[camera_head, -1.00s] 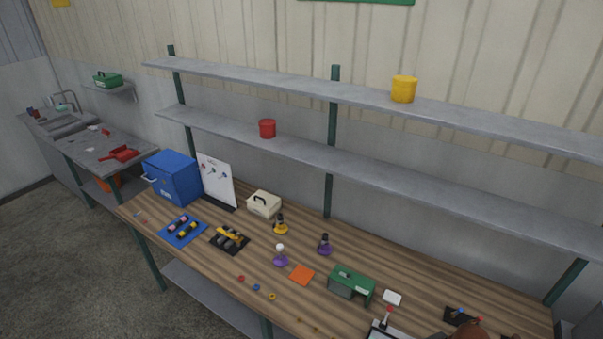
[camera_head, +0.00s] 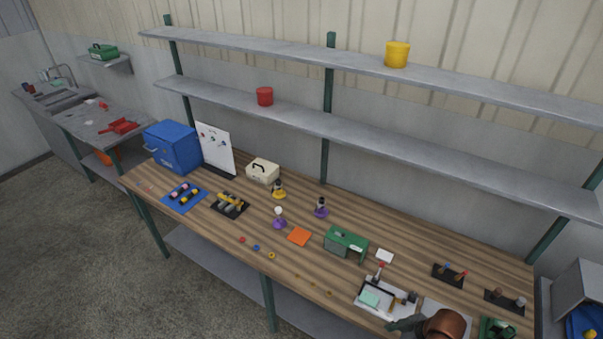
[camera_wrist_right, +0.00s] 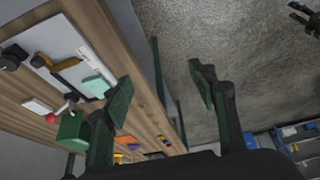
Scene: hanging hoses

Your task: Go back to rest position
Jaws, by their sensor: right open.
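My right gripper (camera_wrist_right: 160,88) is open in the right wrist view. Its two dark green fingers stand wide apart with nothing between them. One finger overlaps the view of the workbench and the other the view of the floor. In the head view, my right arm comes in at the bottom right with its brown link and dark gripper (camera_head: 404,325) over the front edge of the wooden workbench (camera_head: 215,238). A dark jaw-like part (camera_wrist_right: 303,15) at the top right of the wrist view looks like my left gripper. It is cut off, so its opening is unclear.
A white board (camera_head: 383,298) with a teal block lies close to my right gripper. Shelves (camera_head: 300,118) run behind. Open floor (camera_head: 90,260) lies in front.

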